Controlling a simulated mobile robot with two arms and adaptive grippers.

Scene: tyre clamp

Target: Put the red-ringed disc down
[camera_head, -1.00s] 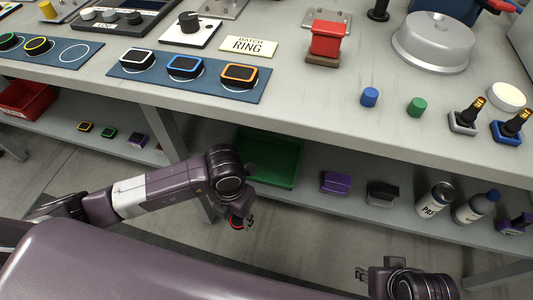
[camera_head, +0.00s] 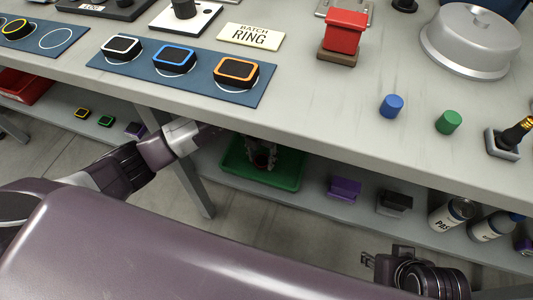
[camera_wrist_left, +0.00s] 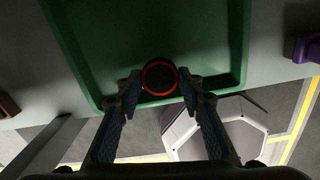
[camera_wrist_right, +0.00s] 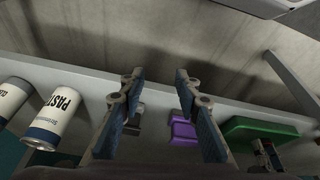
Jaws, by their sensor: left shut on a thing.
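The red-ringed disc (camera_wrist_left: 159,77) is dark with a thin red ring, held between the fingertips of my left gripper (camera_wrist_left: 161,84) in the left wrist view. Behind it lies the floor of a green tray (camera_wrist_left: 75,45), near the tray's front edge. Whether the disc touches the tray I cannot tell. In the head view my left gripper (camera_head: 263,157) is under the tabletop, over the green tray (camera_head: 285,181) on the lower shelf, and mostly hides the disc. My right gripper (camera_wrist_right: 158,77) is open and empty; it also shows at the lower right of the head view (camera_head: 368,259).
On the lower shelf, a purple block (camera_head: 344,189), a dark block (camera_head: 394,202) and a can (camera_head: 452,215) stand right of the tray. The tabletop (camera_head: 330,120) overhangs the shelf. A table leg (camera_head: 197,185) stands left of the tray.

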